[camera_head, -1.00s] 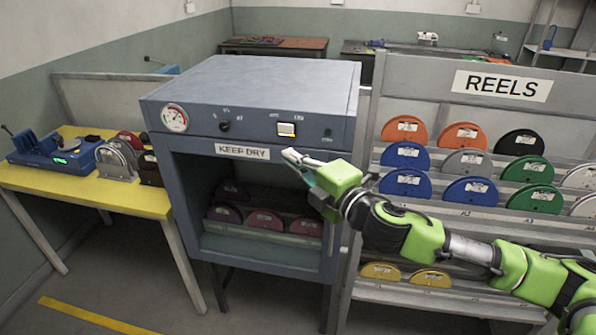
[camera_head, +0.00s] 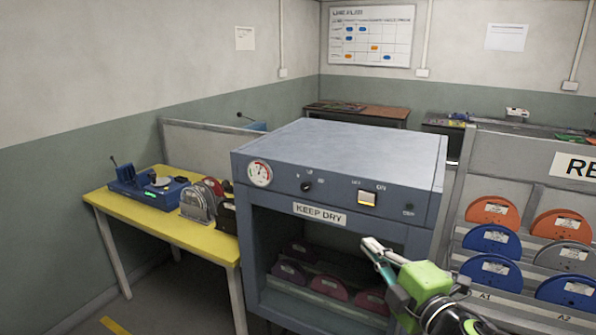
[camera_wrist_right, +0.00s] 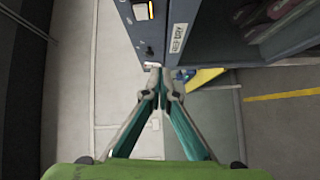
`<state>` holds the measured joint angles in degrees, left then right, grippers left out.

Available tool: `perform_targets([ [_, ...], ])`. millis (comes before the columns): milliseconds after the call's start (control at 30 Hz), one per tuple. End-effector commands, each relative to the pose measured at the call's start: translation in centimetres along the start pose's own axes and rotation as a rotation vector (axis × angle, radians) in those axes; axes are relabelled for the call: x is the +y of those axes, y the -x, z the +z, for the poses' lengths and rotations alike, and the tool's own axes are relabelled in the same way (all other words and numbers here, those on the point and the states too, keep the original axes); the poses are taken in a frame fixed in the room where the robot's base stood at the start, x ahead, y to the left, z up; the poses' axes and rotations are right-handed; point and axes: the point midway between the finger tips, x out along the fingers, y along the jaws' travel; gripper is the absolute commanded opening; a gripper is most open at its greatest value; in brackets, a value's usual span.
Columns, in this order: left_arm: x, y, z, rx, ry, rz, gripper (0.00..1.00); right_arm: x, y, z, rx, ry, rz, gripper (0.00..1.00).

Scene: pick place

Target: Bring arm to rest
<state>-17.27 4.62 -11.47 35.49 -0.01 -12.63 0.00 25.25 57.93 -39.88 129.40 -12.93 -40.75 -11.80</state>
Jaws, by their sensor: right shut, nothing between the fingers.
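My right gripper (camera_head: 376,250) is in front of the right side of the blue-grey drying cabinet's opening in the head view. Its green body and part of the arm show at the bottom right. In the right wrist view the two fingers (camera_wrist_right: 160,75) meet at their tips with nothing between them. The cabinet (camera_head: 345,150) shows at the top of the wrist view, close beyond the fingertips; I cannot tell whether they touch it. My left gripper is not in view.
Several dark red reels (camera_head: 329,287) lie inside the open cabinet. A yellow table (camera_head: 165,228) with a blue device (camera_head: 147,187) stands at the left. A rack (camera_head: 510,160) with orange, blue and grey reels stands at the right.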

Motion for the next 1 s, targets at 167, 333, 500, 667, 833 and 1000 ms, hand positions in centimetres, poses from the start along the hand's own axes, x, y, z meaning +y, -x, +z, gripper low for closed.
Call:
perform_targets([
  [167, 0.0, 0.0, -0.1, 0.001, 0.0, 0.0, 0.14, -7.8, 2.3, -0.8, -0.138, -0.336, -0.143, 0.0],
  [333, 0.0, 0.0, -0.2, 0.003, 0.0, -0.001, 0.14, -16.1, 7.0, -0.5, -0.351, -0.66, -0.313, 0.0],
  [500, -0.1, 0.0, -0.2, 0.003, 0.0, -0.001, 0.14, -24.1, 14.2, -0.6, -0.604, -0.94, -0.496, 0.0],
  [667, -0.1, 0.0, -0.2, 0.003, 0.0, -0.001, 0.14, -29.3, 20.9, -1.3, -0.814, -1.117, -0.634, 0.0],
  [833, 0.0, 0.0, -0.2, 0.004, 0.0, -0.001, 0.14, -32.9, 27.3, -2.6, -1.005, -1.252, -0.75, 0.0],
  [1000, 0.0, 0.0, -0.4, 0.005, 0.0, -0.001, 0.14, -36.5, 29.1, -2.8, -1.09, -1.29, -0.804, 0.0],
])
